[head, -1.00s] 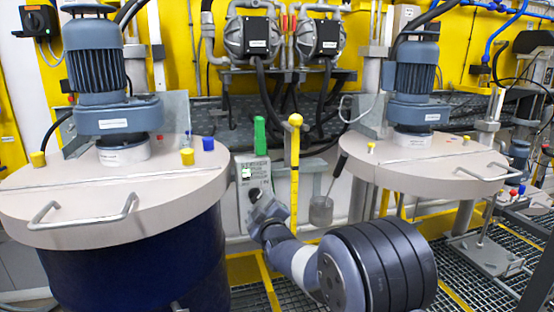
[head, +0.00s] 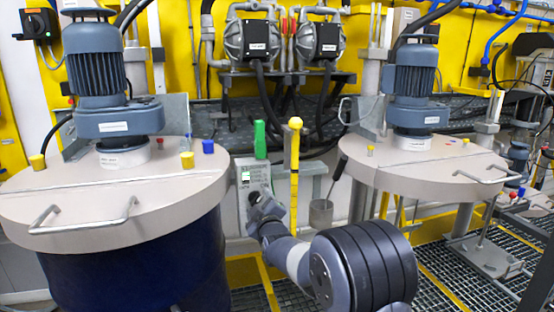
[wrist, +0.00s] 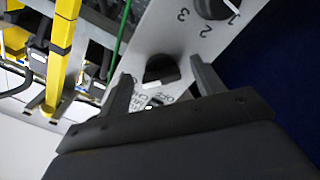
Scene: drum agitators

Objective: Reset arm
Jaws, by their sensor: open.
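My gripper (head: 262,203) is in front of the lower part of a grey control box (head: 253,178) between the two drums. In the wrist view my gripper (wrist: 163,85) is open, its two dark fingers spread apart with nothing between the tips. A black rotary knob (wrist: 161,70) on the grey panel shows just beyond the fingertips, in the gap between them. Whether a finger touches it I cannot tell. A second black knob (wrist: 214,6) with numbers beside it is at the top of the wrist view.
A yellow post (head: 294,175) and a green handle (head: 260,140) stand close by the box. The left drum lid (head: 100,205) and right drum lid (head: 430,165) flank my arm. A metal scoop (head: 321,212) hangs right of the post. Grating covers the floor.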

